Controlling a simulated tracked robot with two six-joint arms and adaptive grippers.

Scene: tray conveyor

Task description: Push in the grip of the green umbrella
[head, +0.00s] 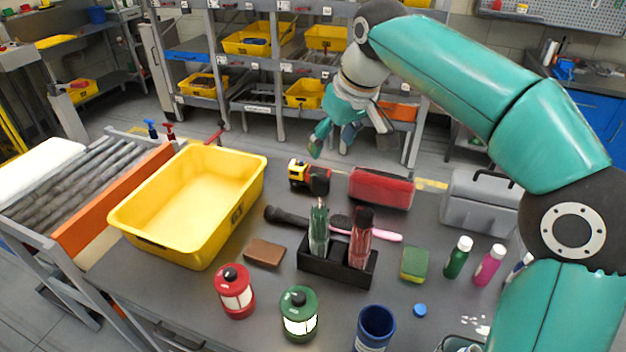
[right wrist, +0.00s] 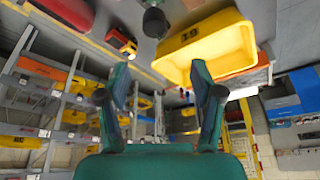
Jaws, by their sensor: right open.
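The green umbrella (head: 319,232) stands upright in a black two-slot holder (head: 335,272). Its dark grip (head: 320,181) sticks up above the folded canopy, higher than the red umbrella (head: 360,240) beside it. My right gripper (head: 332,142) is open and empty, above and behind the umbrellas in the head view. In the right wrist view its two fingers (right wrist: 162,85) are spread apart, and a dark knob (right wrist: 154,22), apparently the green umbrella's grip, shows beyond them at the top. My left gripper is not in view.
A yellow bin (head: 255,165) stands left of the holder. Lanterns, a blue cup (head: 374,326), a sponge (head: 414,264) and bottles stand in front and to the right.

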